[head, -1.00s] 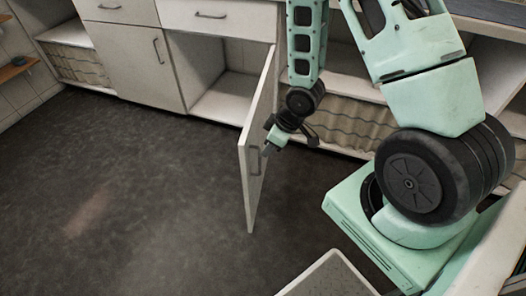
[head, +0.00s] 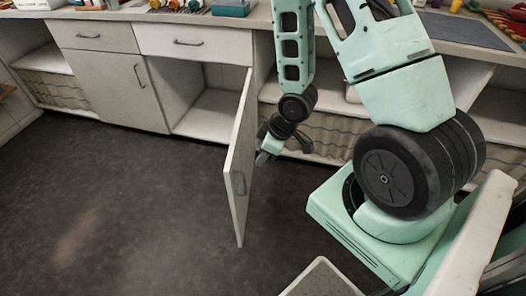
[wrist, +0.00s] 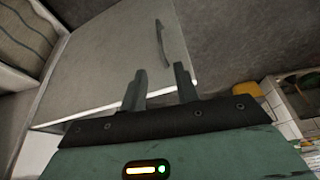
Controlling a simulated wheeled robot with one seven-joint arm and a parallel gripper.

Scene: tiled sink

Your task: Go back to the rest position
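My gripper (head: 285,150) hangs at the end of my green and black arm, just right of an open white cabinet door (head: 240,165) in the head view. In the wrist view, the two fingers of my gripper (wrist: 160,88) stand apart with nothing between them. The door (wrist: 110,60) with its dark handle (wrist: 162,42) lies beyond the fingertips there. I cannot tell whether any part of my gripper touches the door.
The open cabinet (head: 205,112) looks empty. The counter above holds small items. The dark floor (head: 110,200) at the left is clear.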

